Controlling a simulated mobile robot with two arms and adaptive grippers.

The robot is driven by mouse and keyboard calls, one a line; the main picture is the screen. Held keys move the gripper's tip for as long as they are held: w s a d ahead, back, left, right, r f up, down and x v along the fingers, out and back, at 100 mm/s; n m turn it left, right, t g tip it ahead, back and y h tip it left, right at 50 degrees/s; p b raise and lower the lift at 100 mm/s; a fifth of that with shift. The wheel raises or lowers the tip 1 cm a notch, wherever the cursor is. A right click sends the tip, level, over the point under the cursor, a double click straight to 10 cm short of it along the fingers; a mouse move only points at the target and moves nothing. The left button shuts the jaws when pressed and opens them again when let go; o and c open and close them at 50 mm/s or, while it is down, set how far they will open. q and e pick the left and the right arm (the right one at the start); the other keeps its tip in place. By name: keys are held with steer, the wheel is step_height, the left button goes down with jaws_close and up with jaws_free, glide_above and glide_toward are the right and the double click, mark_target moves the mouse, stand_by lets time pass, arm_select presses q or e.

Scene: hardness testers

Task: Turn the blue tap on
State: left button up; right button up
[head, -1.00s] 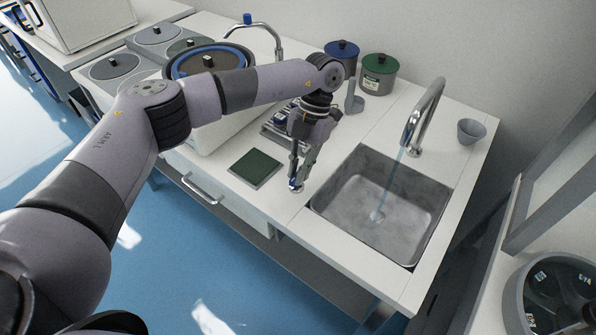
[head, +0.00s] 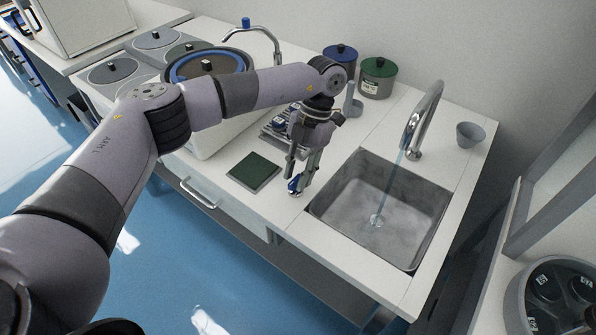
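A small blue handle on a pale round base (head: 294,185) stands on the counter just left of the sink. My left gripper (head: 299,180) points down over it with its fingers apart, one on each side; whether they touch it is unclear. The curved metal sink tap (head: 424,112) stands behind the sink (head: 385,205), and a thin bluish stream of water runs from it into the basin. Another curved metal tap with a blue knob (head: 246,22) stands at the back left, its base hidden. My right gripper is out of view.
A dark green pad (head: 254,171) lies left of my gripper. Blue-lidded (head: 341,56) and green-lidded (head: 378,77) pots stand by the wall. A grey cup (head: 470,134) stands right of the sink tap. A round blue-rimmed machine (head: 207,66) is behind my arm.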

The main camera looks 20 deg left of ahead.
arm_select(q)
steer(key=shift+o, duration=0.3)
steer(key=v, duration=1.2)
steer(key=shift+f, duration=0.1)
